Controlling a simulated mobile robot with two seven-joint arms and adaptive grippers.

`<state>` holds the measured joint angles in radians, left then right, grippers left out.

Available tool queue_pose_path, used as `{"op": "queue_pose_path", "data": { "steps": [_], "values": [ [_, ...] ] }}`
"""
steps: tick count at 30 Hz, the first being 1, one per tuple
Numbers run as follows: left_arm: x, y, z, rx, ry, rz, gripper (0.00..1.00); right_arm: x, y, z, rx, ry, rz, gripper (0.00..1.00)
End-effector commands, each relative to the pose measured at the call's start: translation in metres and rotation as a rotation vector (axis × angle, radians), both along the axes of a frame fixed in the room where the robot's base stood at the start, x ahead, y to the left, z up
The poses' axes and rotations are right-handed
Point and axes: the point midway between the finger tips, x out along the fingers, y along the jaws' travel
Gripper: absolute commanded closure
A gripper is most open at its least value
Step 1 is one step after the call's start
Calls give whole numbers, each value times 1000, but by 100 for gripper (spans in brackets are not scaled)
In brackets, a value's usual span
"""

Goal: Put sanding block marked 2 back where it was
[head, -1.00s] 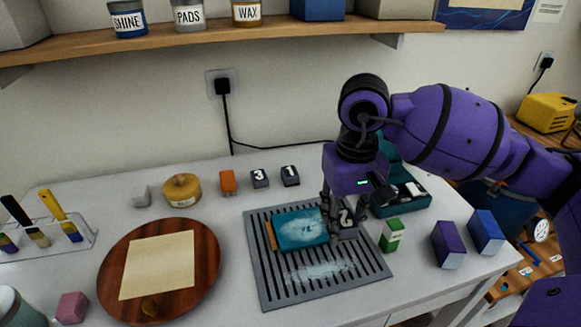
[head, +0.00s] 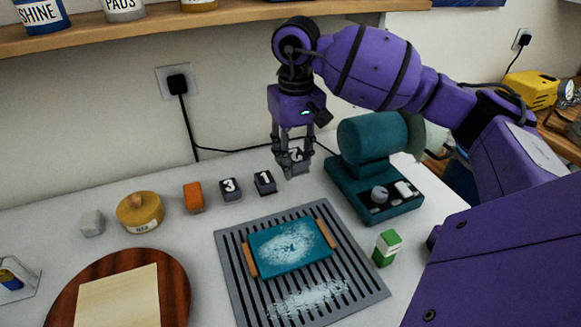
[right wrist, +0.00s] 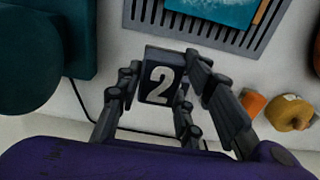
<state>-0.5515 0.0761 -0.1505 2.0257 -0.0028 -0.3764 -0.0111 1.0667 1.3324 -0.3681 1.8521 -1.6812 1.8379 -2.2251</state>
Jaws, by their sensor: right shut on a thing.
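The dark grey sanding block marked 2 (head: 296,158) is between the fingers of my right gripper (head: 293,162), which is shut on it. It is at the back of the table, to the right of block 1 (head: 264,182) and block 3 (head: 230,188). In the right wrist view, block 2 (right wrist: 162,76) shows its white numeral upright between the fingers of my right gripper (right wrist: 160,95). I cannot tell whether the block touches the table. My left gripper is not in view.
A slotted grey mat (head: 240,290) carries a teal resin piece (head: 290,247) with white powder. A teal machine (head: 368,160) stands close right of the gripper. A green box (head: 386,247), an orange block (head: 193,197) and a yellow round tin (head: 139,212) stand nearby.

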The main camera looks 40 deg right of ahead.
Motion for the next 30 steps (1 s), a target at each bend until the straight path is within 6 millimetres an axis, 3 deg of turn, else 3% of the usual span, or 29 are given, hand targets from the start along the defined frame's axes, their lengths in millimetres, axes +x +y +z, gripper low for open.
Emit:
{"op": "queue_pose_path", "data": {
  "steps": [4,12,20,25,30],
  "values": [
    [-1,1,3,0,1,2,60,32,-18,-15,4,0,-5,90],
    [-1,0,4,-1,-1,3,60,63,-37,-61,3,-1,0,90],
    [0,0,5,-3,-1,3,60,73,-44,-77,1,1,-1,90],
    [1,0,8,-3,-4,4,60,72,-44,-102,2,1,1,90],
    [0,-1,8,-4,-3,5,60,73,-44,-105,-1,-3,1,90]
  ]
}}
